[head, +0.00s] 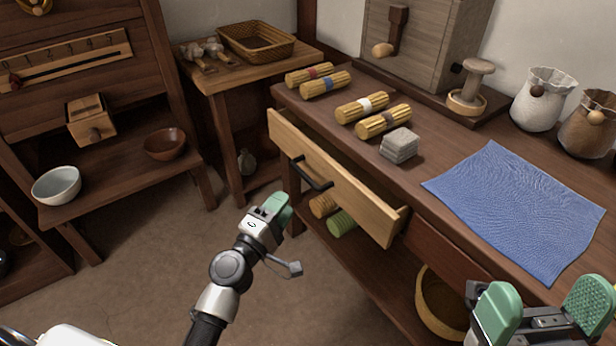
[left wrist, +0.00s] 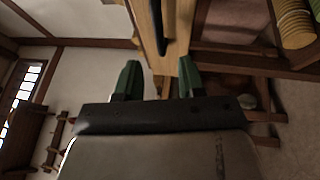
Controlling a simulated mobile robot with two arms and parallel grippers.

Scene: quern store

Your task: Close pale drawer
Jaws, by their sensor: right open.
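The pale drawer (head: 350,192) stands pulled out from under the dark workbench top, with a gap behind its front panel. A black bar handle (head: 312,174) is on its front. My left gripper (head: 278,208) is below and to the left of the handle, in front of the drawer. In the left wrist view, the two green fingers of my left gripper (left wrist: 158,82) are apart, with the pale drawer's front (left wrist: 182,35) and black handle (left wrist: 158,30) just beyond them. I cannot tell whether they touch. My right gripper (head: 545,305) is open and empty at the bottom right.
Rolls (head: 342,222) and a round wooden tub (head: 436,305) sit on the shelf below. The floor (head: 150,270) at left is clear.

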